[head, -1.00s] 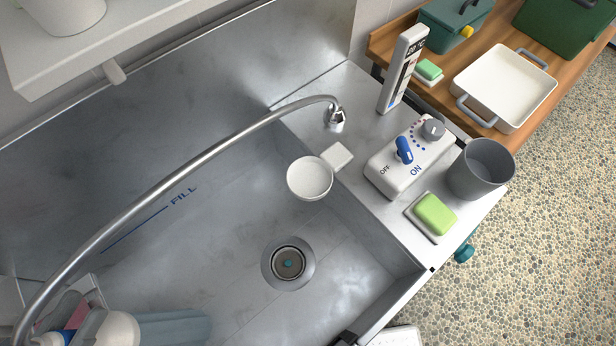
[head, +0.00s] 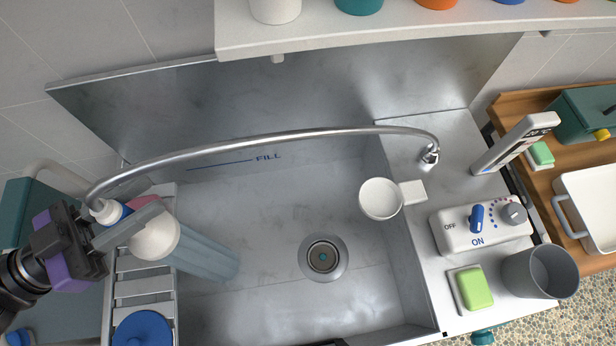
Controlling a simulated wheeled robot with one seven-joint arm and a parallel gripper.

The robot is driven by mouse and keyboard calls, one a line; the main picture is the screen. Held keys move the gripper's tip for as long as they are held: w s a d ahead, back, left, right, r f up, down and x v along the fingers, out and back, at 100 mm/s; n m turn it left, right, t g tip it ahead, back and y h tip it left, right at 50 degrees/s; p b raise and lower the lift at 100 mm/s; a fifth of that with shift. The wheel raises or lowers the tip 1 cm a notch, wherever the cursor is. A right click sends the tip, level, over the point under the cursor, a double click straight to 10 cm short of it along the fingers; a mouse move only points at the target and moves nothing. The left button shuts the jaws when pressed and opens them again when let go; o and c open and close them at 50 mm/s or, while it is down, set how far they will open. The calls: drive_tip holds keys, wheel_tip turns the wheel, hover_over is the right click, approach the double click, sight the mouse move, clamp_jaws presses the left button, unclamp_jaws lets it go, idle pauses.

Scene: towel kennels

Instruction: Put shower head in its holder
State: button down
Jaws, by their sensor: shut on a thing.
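The shower head (head: 155,236) is at the left end of the basin, white and round, with a blue-banded handle joined to the metal hose (head: 290,137). My gripper (head: 128,226) is at the far left, shut on the handle, partly hiding it. A pale blue-grey column, perhaps water, extends from the head over the basin; I cannot tell for sure. The holder appears to be the white round cup (head: 380,199) on a square block at the basin's right wall, apart from the head. The hose arches across to a fitting on the right ledge.
The control box (head: 481,231) with a blue lever, a green soap (head: 475,287) and a grey cup (head: 540,272) stand on the right ledge. A white shelf (head: 400,35) overhangs the back. A slatted rack (head: 140,298) and blue lid (head: 143,329) are at left. The basin middle, with its drain (head: 323,258), is clear.

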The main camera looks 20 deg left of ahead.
drive_tip(key=w+d, duration=1)
drive_tip(key=d, duration=0.1)
drive_tip(key=shift+d, duration=0.15)
idle(0.4)
drive_tip(key=w+d, duration=0.9)
drive_tip(key=d, duration=0.2)
drive_tip(key=shift+w+d, duration=0.15)
drive_tip(key=shift+w, duration=0.25)
drive_tip(key=w+d, duration=1)
drive_tip(key=d, duration=0.1)
drive_tip(key=shift+d, duration=0.2)
drive_tip(key=shift+f, duration=0.1)
drive_tip(key=shift+f+b, duration=1.15)
drive_tip(key=shift+f, duration=1.8)
